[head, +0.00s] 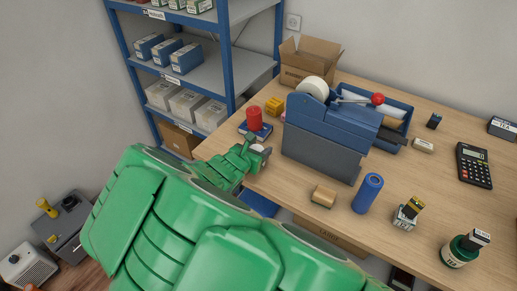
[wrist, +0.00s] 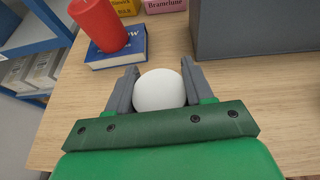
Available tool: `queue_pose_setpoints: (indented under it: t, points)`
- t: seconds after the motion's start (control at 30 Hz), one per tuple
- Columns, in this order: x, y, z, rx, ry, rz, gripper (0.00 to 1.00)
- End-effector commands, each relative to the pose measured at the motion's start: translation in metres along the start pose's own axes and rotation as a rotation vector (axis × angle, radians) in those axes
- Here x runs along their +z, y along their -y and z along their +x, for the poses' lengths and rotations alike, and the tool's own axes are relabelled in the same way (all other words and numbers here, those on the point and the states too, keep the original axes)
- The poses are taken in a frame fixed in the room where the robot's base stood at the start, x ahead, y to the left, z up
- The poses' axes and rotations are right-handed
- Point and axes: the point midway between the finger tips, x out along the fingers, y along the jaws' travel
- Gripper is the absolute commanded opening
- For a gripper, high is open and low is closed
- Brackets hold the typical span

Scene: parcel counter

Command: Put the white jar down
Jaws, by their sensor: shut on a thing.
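In the wrist view, my gripper (wrist: 159,90) is shut on the white jar (wrist: 160,89), whose rounded white top shows between the two grey fingers. Wooden tabletop shows around the fingers, near the table's edge. I cannot tell whether the jar touches the table. In the head view, my gripper (head: 262,157) is at the table's left edge, left of the blue tape dispenser. Only a small pale bit of the jar (head: 257,148) shows there; my green arm and gripper hide the rest.
A red cylinder (wrist: 98,24) stands on a blue book (wrist: 118,50) just beyond my gripper. The large tape dispenser (head: 325,130) stands close on the right. A wooden block (head: 323,196) and blue cylinder (head: 367,193) stand nearer the front. Bare tabletop (wrist: 235,82) shows right of the fingers.

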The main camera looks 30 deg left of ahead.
Motion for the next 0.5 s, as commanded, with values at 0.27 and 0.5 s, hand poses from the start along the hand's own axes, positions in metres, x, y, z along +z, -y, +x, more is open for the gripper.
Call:
queue_pose_setpoints:
  t: [0.27, 0.5]
  points:
    - [-0.0005, 0.0, 0.0004, 0.0, 0.001, 0.0, 0.0]
    - [-0.0014, 0.0, 0.0007, 0.0, 0.001, 0.0, 0.77]
